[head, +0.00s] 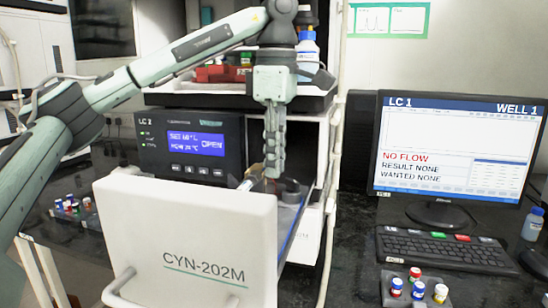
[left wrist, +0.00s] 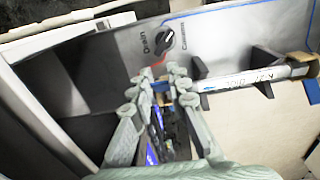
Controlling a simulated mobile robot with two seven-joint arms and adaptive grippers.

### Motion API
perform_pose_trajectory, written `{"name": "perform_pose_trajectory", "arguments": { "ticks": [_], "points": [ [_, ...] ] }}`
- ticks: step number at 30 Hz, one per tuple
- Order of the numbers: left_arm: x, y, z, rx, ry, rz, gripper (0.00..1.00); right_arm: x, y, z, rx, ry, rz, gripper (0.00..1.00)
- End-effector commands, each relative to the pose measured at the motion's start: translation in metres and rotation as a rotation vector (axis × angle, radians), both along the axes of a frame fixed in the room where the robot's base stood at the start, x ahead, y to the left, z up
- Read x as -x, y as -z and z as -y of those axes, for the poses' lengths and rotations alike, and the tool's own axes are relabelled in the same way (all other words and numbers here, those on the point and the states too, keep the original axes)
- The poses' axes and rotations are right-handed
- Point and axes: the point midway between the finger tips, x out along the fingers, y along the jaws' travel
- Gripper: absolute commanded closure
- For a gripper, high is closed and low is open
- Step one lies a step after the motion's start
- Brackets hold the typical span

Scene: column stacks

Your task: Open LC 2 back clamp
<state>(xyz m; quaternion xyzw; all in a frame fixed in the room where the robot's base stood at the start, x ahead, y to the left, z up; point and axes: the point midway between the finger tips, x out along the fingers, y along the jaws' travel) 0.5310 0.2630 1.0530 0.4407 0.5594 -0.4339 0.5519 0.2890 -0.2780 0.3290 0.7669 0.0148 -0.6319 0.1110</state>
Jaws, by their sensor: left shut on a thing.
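The LC 2 unit (head: 190,150) has a lit display reading OPEN. Its drawer (head: 200,235), marked CYN-202M, is pulled out. In the left wrist view a pale labelled column (left wrist: 240,84) lies along the inside of the drawer, with a black clamp (left wrist: 267,58) around it. Another black piece shows closer to my fingers. My left gripper (head: 272,172) reaches down into the drawer from above. In the wrist view its fingers (left wrist: 164,76) are shut on a small blue piece (left wrist: 160,86) in line with the column. The fingers partly hide that piece, and I cannot tell whether it belongs to a clamp.
A black knob (left wrist: 165,40) between the words Drain and Column sits beside the fingers. A monitor (head: 455,150) showing NO FLOW and a keyboard (head: 445,250) stand to the right. Capped vials (head: 418,290) stand at the front right, with more vials (head: 72,206) at left.

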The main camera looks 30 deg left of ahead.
Motion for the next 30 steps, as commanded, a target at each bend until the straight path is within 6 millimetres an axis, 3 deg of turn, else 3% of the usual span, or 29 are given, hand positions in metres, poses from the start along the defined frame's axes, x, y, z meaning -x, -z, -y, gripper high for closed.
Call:
{"name": "perform_pose_trajectory", "arguments": {
  "ticks": [8, 9, 14, 23, 30],
  "points": [
    [0.000, 0.001, 0.001, -0.001, 0.002, -0.002, 1.00, 0.000, 0.000, 0.000, 0.000, 0.000, 0.001, 0.84],
    [0.000, 0.001, 0.001, 0.000, 0.003, -0.002, 0.80, 0.000, 0.000, 0.000, 0.000, 0.000, 0.001, 0.84],
    [0.000, 0.001, 0.001, 0.000, 0.002, -0.002, 0.62, 0.000, 0.000, 0.000, 0.000, 0.000, 0.001, 0.84],
    [0.000, -0.001, 0.000, 0.000, 0.002, -0.001, 0.62, 0.002, 0.000, 0.000, -0.001, 0.000, -0.002, 0.84],
    [0.000, -0.029, 0.001, -0.001, 0.000, 0.004, 0.62, 0.001, 0.000, 0.000, -0.001, 0.000, -0.001, 0.84]
  ]
}}
